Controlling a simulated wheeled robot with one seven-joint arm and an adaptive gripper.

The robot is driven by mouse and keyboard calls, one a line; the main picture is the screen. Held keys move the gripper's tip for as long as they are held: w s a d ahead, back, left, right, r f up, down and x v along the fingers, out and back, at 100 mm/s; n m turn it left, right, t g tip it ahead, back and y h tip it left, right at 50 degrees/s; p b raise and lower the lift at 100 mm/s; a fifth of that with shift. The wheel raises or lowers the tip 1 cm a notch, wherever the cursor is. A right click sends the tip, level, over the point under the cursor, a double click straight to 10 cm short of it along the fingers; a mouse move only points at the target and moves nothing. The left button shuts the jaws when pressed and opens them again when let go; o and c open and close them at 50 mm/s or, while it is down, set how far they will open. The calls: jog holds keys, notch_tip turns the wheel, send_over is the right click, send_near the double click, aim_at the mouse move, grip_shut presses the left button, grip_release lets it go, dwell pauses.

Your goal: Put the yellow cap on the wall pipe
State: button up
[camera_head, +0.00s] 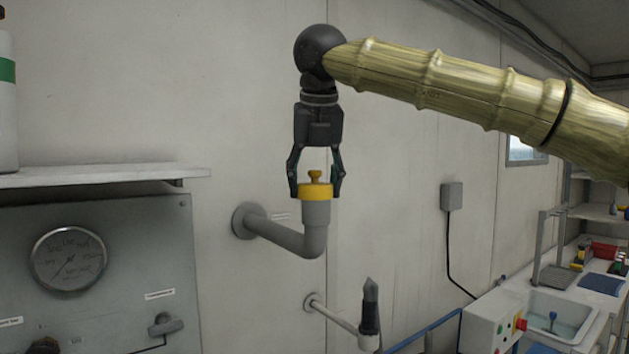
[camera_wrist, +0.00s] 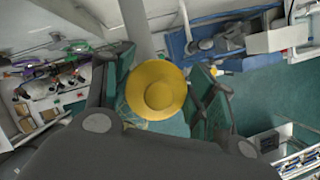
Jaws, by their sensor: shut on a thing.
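The yellow cap (camera_head: 315,190) has a knob on top and sits at the upper mouth of the grey wall pipe (camera_head: 290,238), which comes out of the wall and bends upward. My gripper (camera_head: 315,190) points down from above and is shut on the cap, with one finger on each side. In the wrist view the cap (camera_wrist: 156,90) shows from above between the fingers. The cap looks level and in line with the pipe. Whether it is fully seated cannot be told. In the wrist view the cap hides the pipe's mouth.
A second, thinner wall pipe with a dark pointed fitting (camera_head: 370,305) stands below and to the right. A gauge panel (camera_head: 100,270) and a shelf (camera_head: 100,176) are at left. A bench with a sink (camera_head: 560,318) is at right. The wall around the pipe is clear.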

jog(key=shift+f, duration=0.35)
jog(key=shift+c, duration=0.4)
jog(key=shift+s+f, duration=0.1)
jog(key=shift+c, duration=1.3)
jog(key=shift+s+f+b, duration=0.2)
jog(key=shift+f+b, duration=0.7)
jog(key=shift+f, duration=0.15)
jog(key=shift+c, duration=0.4)
jog(key=shift+f, duration=0.1)
jog(key=o, duration=1.4)
jog(key=shift+d, duration=0.1)
jog(key=shift+r, duration=0.2)
jog(key=v, duration=1.2)
jog(key=shift+f, duration=0.1)
